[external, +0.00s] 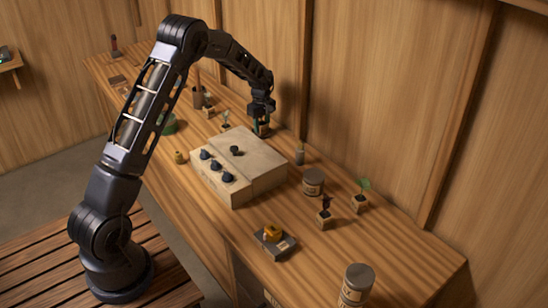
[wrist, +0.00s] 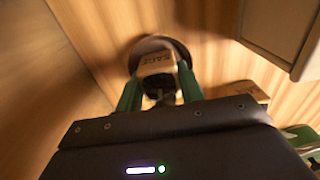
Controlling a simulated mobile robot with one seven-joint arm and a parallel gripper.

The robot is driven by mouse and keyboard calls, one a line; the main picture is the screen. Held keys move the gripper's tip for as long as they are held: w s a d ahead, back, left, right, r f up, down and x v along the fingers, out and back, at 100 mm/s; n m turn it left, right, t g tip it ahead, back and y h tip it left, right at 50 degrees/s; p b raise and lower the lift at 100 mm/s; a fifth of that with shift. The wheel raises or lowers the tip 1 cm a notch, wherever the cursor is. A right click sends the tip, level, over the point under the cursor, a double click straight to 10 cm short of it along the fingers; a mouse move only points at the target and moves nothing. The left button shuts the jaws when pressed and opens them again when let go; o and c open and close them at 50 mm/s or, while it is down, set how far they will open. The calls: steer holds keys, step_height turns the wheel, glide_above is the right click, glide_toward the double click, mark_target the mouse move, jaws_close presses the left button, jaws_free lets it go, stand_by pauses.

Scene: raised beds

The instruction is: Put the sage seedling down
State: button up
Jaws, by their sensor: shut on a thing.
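The sage seedling's small wooden block pot (wrist: 157,64) shows in the wrist view, with dark lettering on its face and a dark top. My gripper (wrist: 160,92) has its two green fingers on either side of the pot and is shut on it. A round brown dish-like thing (wrist: 181,48) lies behind the pot; I cannot tell whether the pot touches it. In the external view my gripper (external: 262,118) points down over the far side of the bench, behind the pale box. The seedling there is mostly hidden by the fingers, and its leaves are not clear.
The pale box (external: 265,172) with several dark knobs stands in front of my gripper. The wall (external: 370,90) rises close behind the wooden bench (external: 400,250).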

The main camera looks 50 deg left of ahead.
mark_target(262, 123)
steer(key=shift+f, duration=0.25)
steer(key=o, duration=1.1)
steer(key=shift+c, duration=0.2)
steer(key=shift+r, duration=0.1)
step_height(262, 123, up, 12)
steer(key=shift+r, duration=0.2)
steer(key=s+d+r+m+t, duration=0.2)
steer(key=s+d+r+m, duration=0.6)
steer(key=s+d+r, duration=1.15)
steer(key=s+d+m+t, duration=0.1)
steer(key=s+d+m, duration=0.2)
steer(key=s, duration=0.7)
steer(key=s+d+f+m, duration=0.1)
steer(key=s+d+m, duration=0.2)
steer(key=s, duration=0.7)
steer(key=s+d+m+t, duration=0.1)
steer(key=s+d+m, duration=0.3)
steer(key=s, duration=0.6)
steer(key=shift+s+d+f+t, duration=0.2)
steer(key=shift+t, duration=0.1)
